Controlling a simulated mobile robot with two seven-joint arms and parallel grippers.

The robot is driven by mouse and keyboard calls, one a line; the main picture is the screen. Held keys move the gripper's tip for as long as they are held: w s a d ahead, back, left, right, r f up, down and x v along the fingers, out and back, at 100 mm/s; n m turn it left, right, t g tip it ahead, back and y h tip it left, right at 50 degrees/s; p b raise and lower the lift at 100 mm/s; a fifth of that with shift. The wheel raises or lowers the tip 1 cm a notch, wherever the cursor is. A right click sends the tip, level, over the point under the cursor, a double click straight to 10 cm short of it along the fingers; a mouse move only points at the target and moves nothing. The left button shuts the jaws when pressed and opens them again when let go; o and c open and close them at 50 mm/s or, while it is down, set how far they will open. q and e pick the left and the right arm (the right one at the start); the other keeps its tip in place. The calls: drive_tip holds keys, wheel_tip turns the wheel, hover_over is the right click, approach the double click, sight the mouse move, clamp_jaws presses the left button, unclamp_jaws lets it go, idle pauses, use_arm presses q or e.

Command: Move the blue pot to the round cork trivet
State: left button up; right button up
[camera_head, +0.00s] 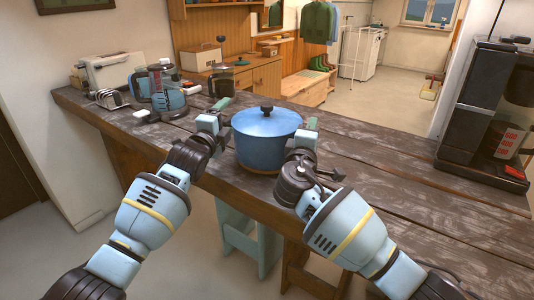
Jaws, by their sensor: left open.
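The blue pot (264,148) stands upright on the dark wooden counter, near its front edge, with a blue lid and a dark knob on top. My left gripper (222,110) is at the pot's left side, open, close to the rim. My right gripper (309,130) is at the pot's right side, close to the rim; its fingers are partly hidden and I cannot tell whether they are open or shut. The pot's side handles are not clearly visible.
A dark glass jug (221,84) is behind my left gripper. A black coffee machine (475,110) stands at the right. The counter between pot and coffee machine is mostly clear.

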use_arm(q)
drive_tip(key=v, duration=1.2)
drive_tip(key=shift+f, duration=0.15)
idle(0.3)
use_arm(e)
drive_tip(key=o, duration=0.8)
drive_tip(key=v, duration=1.2)
use_arm(q)
drive_tip(key=shift+f, duration=0.1)
use_arm(e)
drive_tip(key=shift+f, duration=0.15)
